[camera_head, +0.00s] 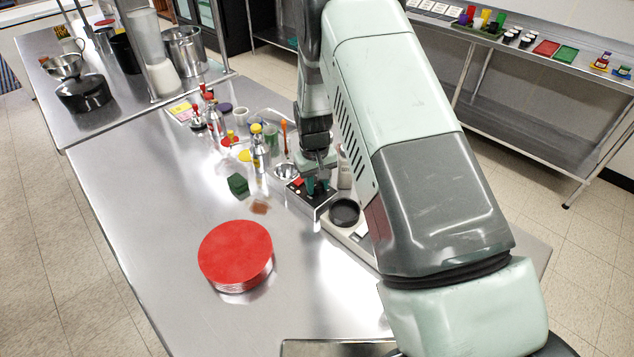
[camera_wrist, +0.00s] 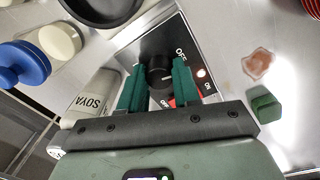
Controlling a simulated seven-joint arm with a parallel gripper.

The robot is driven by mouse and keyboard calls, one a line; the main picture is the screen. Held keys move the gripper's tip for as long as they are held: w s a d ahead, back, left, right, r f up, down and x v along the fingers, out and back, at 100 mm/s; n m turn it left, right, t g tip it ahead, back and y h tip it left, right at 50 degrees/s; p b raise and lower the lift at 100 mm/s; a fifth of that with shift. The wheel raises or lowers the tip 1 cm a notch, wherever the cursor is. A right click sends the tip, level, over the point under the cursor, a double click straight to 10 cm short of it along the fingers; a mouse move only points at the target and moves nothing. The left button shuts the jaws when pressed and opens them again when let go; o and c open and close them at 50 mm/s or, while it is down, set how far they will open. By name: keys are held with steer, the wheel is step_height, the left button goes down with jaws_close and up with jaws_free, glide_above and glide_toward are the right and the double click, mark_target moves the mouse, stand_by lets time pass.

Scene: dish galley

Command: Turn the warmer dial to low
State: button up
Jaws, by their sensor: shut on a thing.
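The warmer (camera_head: 305,194) is a dark-topped box on the steel table, under my gripper in the head view. In the wrist view its black panel (camera_wrist: 172,40) shows white lettering, partly readable as "OFF", a small lit spot and a red part. The black dial (camera_wrist: 160,74) has a pale pointer line. My gripper (camera_wrist: 160,88) is shut on the dial, with one green finger on each side of it. In the head view my gripper (camera_head: 318,180) hides the dial. I cannot read which setting the pointer marks.
A black bowl (camera_head: 345,212) stands close beside the warmer. A bottle marked SOYA (camera_wrist: 91,98) is next to my gripper. A green block (camera_head: 238,184) and a red round stack (camera_head: 236,252) lie to the left. Bottles (camera_head: 258,150) crowd behind; the table's near left is clear.

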mark_target(315, 183)
steer(key=m, duration=0.5)
steer(key=shift+m, duration=0.3)
steer(key=m, duration=0.5)
steer(key=shift+m+g, duration=0.3)
steer(key=shift+m, duration=0.1)
steer(key=o, duration=1.1)
steer(key=shift+c, duration=0.2)
steer(key=shift+w+r, duration=0.1)
step_height(315, 183, up, 11)
steer(key=shift+a+f, duration=0.2)
steer(key=shift+w, duration=0.1)
